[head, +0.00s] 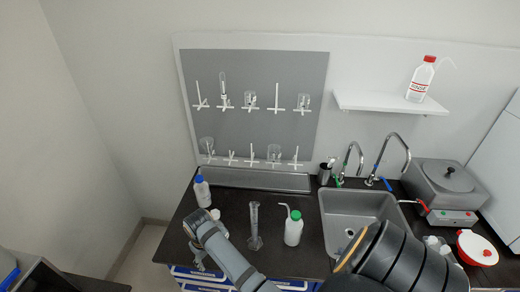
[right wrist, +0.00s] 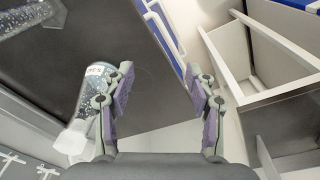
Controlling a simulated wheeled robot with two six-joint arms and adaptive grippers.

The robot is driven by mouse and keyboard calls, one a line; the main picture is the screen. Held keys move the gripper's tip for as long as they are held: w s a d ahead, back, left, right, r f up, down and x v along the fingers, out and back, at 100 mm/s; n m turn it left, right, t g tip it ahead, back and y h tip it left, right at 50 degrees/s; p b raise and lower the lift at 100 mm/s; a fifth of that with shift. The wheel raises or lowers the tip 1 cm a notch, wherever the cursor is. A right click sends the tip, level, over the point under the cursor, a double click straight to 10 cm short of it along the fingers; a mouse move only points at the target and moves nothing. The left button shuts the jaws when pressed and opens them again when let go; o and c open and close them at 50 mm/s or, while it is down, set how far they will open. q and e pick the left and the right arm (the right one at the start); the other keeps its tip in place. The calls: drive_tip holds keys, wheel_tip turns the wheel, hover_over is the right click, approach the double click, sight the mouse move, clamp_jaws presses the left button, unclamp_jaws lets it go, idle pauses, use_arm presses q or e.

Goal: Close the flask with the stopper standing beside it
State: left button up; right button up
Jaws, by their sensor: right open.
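My right gripper (right wrist: 163,105) is open and empty, its two purple-padded fingers apart; in the head view it (head: 199,261) hangs near the counter's front left. A clear glass vessel (right wrist: 85,100) with a label, probably the flask, stands just left of the left finger in the right wrist view, outside the jaws, with a pale end at its lower left. In the head view a small whitish top (head: 215,213) shows behind my right wrist, and the rest is hidden. I cannot make out the stopper separately. My left gripper is not in view.
A graduated cylinder (head: 254,228), a green-capped wash bottle (head: 293,228) and a blue-capped bottle (head: 202,191) stand on the dark counter. A sink (head: 347,211) with taps lies to the right. Drawers (head: 190,273) front the counter. A glassware rack (head: 255,100) hangs behind.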

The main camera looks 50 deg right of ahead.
drive_tip(key=s+d+r+t+b, duration=0.15)
drive_tip(key=s+d, duration=0.25)
drive_tip(key=s, duration=0.9)
use_arm(q)
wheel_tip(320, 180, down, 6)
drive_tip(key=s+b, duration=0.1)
drive_tip(key=b, duration=0.3)
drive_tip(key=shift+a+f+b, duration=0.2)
drive_tip(key=shift+b, duration=0.2)
use_arm(e)
wheel_tip(320, 180, down, 14)
drive_tip(key=s+d, duration=0.1)
drive_tip(key=s, duration=0.2)
drive_tip(key=shift+d+h, duration=0.15)
drive_tip(key=shift+h, duration=0.25)
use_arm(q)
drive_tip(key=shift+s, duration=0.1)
use_arm(e)
drive_tip(key=shift+r+t, duration=0.15)
drive_tip(key=shift+t, duration=0.1)
